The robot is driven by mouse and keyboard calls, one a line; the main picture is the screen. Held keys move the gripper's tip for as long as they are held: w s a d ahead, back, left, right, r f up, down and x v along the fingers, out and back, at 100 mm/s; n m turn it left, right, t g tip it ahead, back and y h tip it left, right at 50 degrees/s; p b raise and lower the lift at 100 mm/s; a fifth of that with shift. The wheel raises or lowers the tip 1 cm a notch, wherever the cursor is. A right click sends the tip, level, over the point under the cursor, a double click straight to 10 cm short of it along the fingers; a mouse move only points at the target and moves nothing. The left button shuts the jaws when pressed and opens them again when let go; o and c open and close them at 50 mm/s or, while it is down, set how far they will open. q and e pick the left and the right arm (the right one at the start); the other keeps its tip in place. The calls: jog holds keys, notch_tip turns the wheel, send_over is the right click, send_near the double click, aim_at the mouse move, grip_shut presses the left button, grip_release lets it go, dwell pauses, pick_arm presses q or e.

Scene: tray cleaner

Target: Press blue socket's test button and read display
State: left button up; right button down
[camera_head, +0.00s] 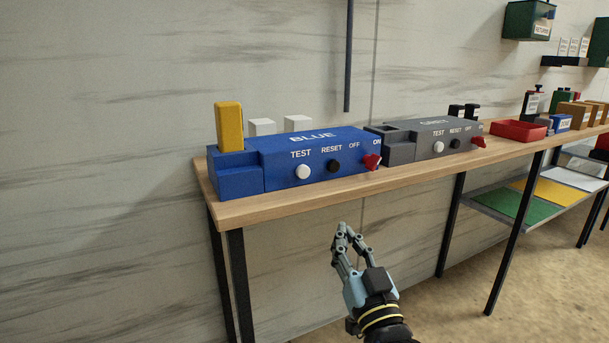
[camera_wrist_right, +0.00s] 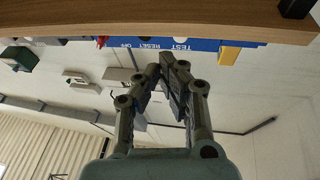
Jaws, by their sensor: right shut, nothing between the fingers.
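The blue socket (camera_head: 320,152) is a blue box on the wooden table, lettered BLUE, with a yellow block (camera_head: 229,127) standing upright in its left end. Its white button (camera_head: 303,172) sits under the word TEST, a black button (camera_head: 333,166) under RESET, and a red switch (camera_head: 372,162) at the right end. I see no lit display on it. My right gripper (camera_head: 345,229) is shut and empty, in front of and below the table edge, apart from the socket. The socket (camera_wrist_right: 190,44) also shows upside down in the right wrist view, beyond the fingers (camera_wrist_right: 163,62). My left gripper is not in view.
A grey socket (camera_head: 425,142) stands to the right of the blue one on the table (camera_head: 290,204). Farther right are a red tray (camera_head: 519,131) and several small boxes. A lower shelf holds green, yellow and white sheets. The floor in front of the table is free.

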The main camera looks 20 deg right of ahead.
aim_at(303, 172)
notch_tip(303, 172, up, 8)
jog(key=w+t+p, duration=0.1)
jog(key=w, duration=0.1)
jog(key=shift+w+a+m+h, duration=0.2)
jog(key=shift+m+h, duration=0.1)
jog(key=shift+m, duration=0.1)
jog(key=shift+w+a+b, duration=0.2)
jog(key=shift+w+b, duration=0.85)
jog(key=shift+w, duration=1.15)
jog(key=shift+w+a+b, duration=0.15)
jog(key=shift+w+b, duration=0.85)
jog(key=shift+w, duration=1.15)
jog(key=shift+w, duration=0.4)
